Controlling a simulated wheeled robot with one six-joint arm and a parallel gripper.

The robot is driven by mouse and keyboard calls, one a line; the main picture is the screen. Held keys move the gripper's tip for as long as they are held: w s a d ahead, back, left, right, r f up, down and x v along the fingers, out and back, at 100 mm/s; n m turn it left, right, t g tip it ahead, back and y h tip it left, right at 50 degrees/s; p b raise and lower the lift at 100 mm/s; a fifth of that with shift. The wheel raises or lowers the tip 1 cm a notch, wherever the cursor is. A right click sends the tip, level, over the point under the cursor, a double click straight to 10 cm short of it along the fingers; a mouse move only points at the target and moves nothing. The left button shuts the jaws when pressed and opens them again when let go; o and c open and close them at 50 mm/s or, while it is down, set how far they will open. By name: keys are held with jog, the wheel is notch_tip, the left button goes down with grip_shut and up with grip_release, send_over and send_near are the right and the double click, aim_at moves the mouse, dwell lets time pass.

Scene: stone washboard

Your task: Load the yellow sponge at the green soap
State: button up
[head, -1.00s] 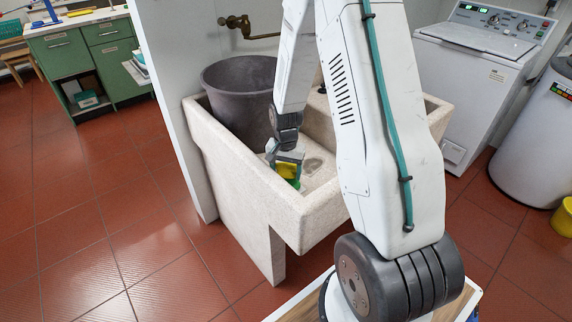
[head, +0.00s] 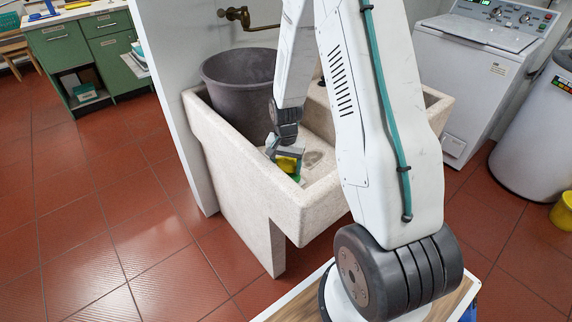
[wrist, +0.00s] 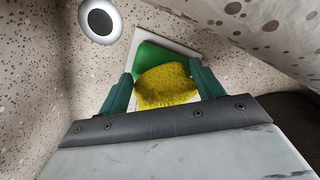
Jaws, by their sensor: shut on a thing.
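The yellow sponge (wrist: 167,84) is between the two green fingers of my gripper (wrist: 163,85), which is shut on it. In the head view the sponge (head: 286,164) shows as a small yellow patch below my wrist, inside the stone basin. The green soap (wrist: 150,56) lies on a pale square dish (wrist: 180,45) just beyond the sponge in the wrist view. The sponge covers part of the soap. I cannot tell whether sponge and soap touch.
The speckled stone basin (head: 232,155) surrounds my gripper with its walls. A large dark grey tub (head: 240,90) stands in it at the left. A round white-rimmed drain (wrist: 100,20) is near the dish. A white washing machine (head: 470,80) stands to the right.

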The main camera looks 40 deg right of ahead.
aim_at(286, 163)
jog(key=shift+f, duration=0.5)
dwell(1.2)
jog(key=shift+r, duration=0.1)
jog(key=shift+r, duration=3.4)
jog(key=shift+r, duration=0.1)
